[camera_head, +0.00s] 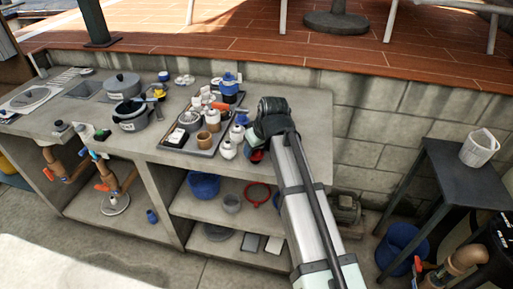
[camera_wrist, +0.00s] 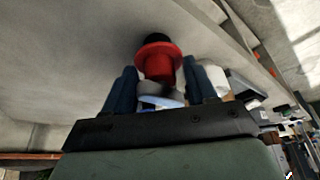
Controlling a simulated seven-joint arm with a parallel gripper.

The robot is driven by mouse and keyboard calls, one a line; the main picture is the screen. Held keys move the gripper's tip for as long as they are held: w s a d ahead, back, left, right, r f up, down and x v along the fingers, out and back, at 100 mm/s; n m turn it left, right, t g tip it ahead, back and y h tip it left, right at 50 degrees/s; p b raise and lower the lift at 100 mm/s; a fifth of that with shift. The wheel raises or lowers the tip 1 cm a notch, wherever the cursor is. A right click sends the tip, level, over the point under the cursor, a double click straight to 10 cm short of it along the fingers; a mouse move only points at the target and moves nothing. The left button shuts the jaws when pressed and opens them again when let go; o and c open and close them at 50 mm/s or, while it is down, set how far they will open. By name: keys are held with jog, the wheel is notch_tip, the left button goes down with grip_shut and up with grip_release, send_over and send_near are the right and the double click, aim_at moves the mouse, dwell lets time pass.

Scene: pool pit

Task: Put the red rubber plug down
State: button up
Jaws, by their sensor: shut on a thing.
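The red rubber plug (camera_wrist: 158,62) is between the two dark fingers of my gripper (camera_wrist: 163,78) in the wrist view. It has a wide red flange and a black end pointing away from the gripper. My gripper is shut on it. In the head view my gripper (camera_head: 256,146) is at the right part of the grey counter (camera_head: 308,132), near its front edge. Only a small red patch of the plug (camera_head: 257,156) shows there; my arm hides the rest. I cannot tell whether the plug touches the counter.
A dark tray (camera_head: 172,141) with jars, bottles and cups lies just left of my gripper. White jars (camera_head: 228,149) stand closest. Bare counter shows to the right of my arm. A blue bowl (camera_head: 204,184) and red ring (camera_head: 258,195) are on the shelf below.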

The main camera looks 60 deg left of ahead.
jog(key=shift+f, duration=0.15)
jog(key=o, duration=1.1)
jog(key=shift+c, duration=0.2)
jog(key=v, duration=1.2)
